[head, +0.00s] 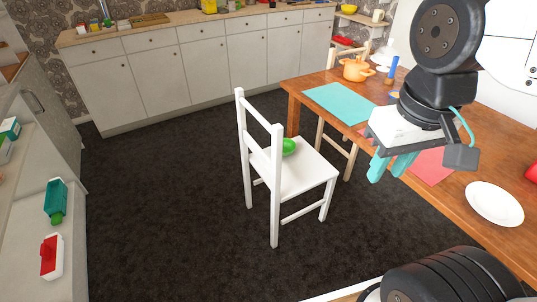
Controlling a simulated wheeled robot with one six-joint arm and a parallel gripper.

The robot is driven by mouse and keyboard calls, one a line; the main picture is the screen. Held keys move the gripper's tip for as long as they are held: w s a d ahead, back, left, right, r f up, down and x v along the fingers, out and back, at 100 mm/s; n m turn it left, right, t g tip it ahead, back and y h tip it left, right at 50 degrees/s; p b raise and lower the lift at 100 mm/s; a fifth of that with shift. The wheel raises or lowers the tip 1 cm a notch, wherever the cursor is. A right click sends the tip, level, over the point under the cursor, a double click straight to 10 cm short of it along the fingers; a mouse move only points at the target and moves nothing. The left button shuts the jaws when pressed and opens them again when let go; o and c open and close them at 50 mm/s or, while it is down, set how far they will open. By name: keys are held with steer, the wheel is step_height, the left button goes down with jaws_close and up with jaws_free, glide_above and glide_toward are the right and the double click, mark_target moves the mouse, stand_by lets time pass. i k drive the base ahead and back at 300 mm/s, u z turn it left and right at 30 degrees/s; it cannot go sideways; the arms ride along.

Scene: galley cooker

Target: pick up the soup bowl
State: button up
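No thing here is surely the soup bowl. The green round thing (288,147) on the white chair's seat could be a bowl, but its shape is too small to tell. A white round dish (494,203) lies on the wooden table at the right and looks flat like a plate. A red thing (532,173) is cut off at the right edge. My gripper (389,175) has teal fingers pointing down with a gap between them, and no object shows in the gap. It appears in front of the table's near edge, right of the chair.
The white chair (277,175) stands before the wooden table (445,205). The table bears a teal mat (338,102), a red mat (432,167) and an orange pot (356,69). A counter with containers (55,203) runs along the left. The dark floor (160,190) between is clear.

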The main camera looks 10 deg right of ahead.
mark_target(290, 145)
steer(key=u, duration=1.55)
steer(key=i, duration=1.05)
steer(key=z, duration=2.3)
steer(key=i, duration=0.6)
steer(key=u, duration=0.05)
